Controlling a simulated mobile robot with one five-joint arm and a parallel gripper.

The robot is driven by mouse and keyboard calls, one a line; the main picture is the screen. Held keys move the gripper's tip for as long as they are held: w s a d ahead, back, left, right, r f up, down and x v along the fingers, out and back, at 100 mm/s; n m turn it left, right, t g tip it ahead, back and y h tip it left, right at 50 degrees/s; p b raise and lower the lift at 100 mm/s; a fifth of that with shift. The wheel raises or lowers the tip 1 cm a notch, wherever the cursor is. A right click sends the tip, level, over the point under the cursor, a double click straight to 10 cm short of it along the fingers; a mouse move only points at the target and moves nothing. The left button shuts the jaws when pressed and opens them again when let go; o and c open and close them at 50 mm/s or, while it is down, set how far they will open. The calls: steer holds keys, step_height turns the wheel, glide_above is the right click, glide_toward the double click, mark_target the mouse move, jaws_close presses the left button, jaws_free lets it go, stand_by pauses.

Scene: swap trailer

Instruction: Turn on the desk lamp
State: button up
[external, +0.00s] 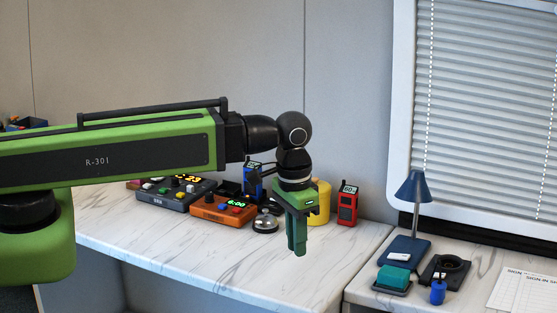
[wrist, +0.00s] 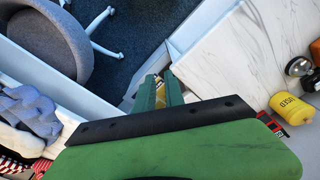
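The desk lamp (external: 414,187) has a blue cone shade on a thin stem. Its blue base (external: 411,246) stands on the right marble counter, below the window, and carries a white switch-like block (external: 399,257). No glow shows at the shade. My gripper (external: 297,250) points down above the front part of the left counter, well to the left of the lamp and apart from it. The lamp is not in the wrist view.
Behind my gripper stand a call bell (external: 265,222), a yellow canister (external: 321,203), a red meter (external: 347,204) and an orange control box (external: 222,209).

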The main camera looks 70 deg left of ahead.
steer(key=w+a+n, duration=0.1)
steer(key=w+a, duration=0.1)
steer(key=w, duration=0.5)
steer(key=w+a+n+t+b, duration=0.1)
steer(key=w+a+n, duration=0.1)
steer(key=w, duration=0.6)
steer(key=w+a+n+y, duration=0.1)
steer(key=w+a+n, duration=0.1)
steer(key=w, duration=0.6)
steer(key=shift+w+f+t, duration=0.15)
steer(key=shift+f+t, duration=0.2)
steer(key=shift+t, duration=0.05)
jaws_close()
steer(key=n+b, duration=0.2)
glide_above(407, 256)
steer(key=s+d, duration=0.2)
steer(key=s, duration=0.2)
steer(key=shift+f, duration=0.6)
steer(key=shift+w+y, duration=0.15)
steer(key=shift+y, duration=0.25)
steer(key=b+x, duration=0.8)
steer(key=x, duration=0.1)
steer(key=d+b+x, duration=0.1)
steer(key=b+x, duration=0.3)
steer(key=b, duration=0.1)
steer(key=shift+a+f, duration=0.15)
steer(key=shift+f, duration=0.35)
